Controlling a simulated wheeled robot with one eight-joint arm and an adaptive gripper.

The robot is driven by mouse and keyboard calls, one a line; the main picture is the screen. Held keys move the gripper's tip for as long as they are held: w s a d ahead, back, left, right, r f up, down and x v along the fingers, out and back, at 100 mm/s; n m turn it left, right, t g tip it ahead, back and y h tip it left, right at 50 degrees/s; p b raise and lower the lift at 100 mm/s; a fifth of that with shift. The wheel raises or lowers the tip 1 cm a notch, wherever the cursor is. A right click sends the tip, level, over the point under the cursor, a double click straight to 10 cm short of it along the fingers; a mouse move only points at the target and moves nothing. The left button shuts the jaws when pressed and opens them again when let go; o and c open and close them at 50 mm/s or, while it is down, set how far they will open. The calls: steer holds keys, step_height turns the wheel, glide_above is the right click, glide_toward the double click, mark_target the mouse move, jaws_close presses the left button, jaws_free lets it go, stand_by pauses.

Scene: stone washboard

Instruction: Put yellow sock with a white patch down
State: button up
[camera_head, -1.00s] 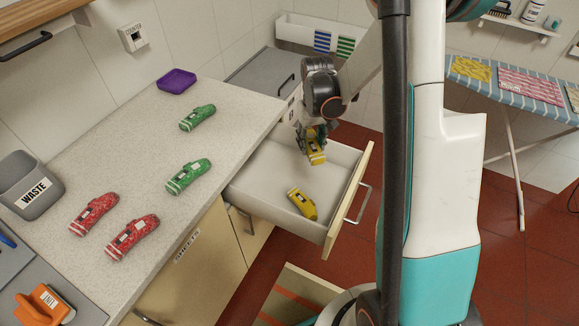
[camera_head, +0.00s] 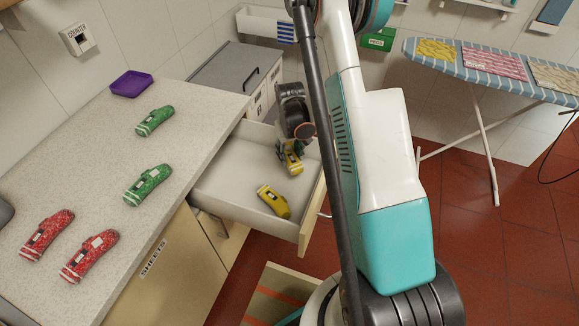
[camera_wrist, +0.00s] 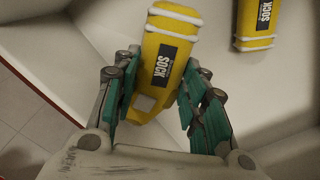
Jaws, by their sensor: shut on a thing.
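My gripper (camera_wrist: 158,112) is shut on a yellow sock (camera_wrist: 165,55) with a dark SOCK label, white bands at its end and a pale patch. In the head view this held sock (camera_head: 292,161) is inside the open drawer (camera_head: 232,176), near its back right corner. I cannot tell whether it touches the drawer floor. A second yellow sock (camera_head: 273,201) lies on the drawer floor nearer the front. It also shows at the top right of the wrist view (camera_wrist: 258,20).
Two green socks (camera_head: 148,185) and two red socks (camera_head: 90,256) lie on the counter (camera_head: 120,215) with a purple tray (camera_head: 131,84). An ironing board (camera_head: 480,65) with folded cloths stands at the right. The left part of the drawer is bare.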

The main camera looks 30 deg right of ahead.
mark_target(290, 155)
steer(key=shift+f+b, duration=0.6)
steer(key=shift+f, duration=2.15)
steer(key=shift+f, duration=0.2)
steer(key=o, duration=0.9)
steer(key=shift+o, duration=0.2)
steer(key=shift+r, duration=0.15)
step_height(290, 155, up, 12)
steer(key=p, duration=0.3)
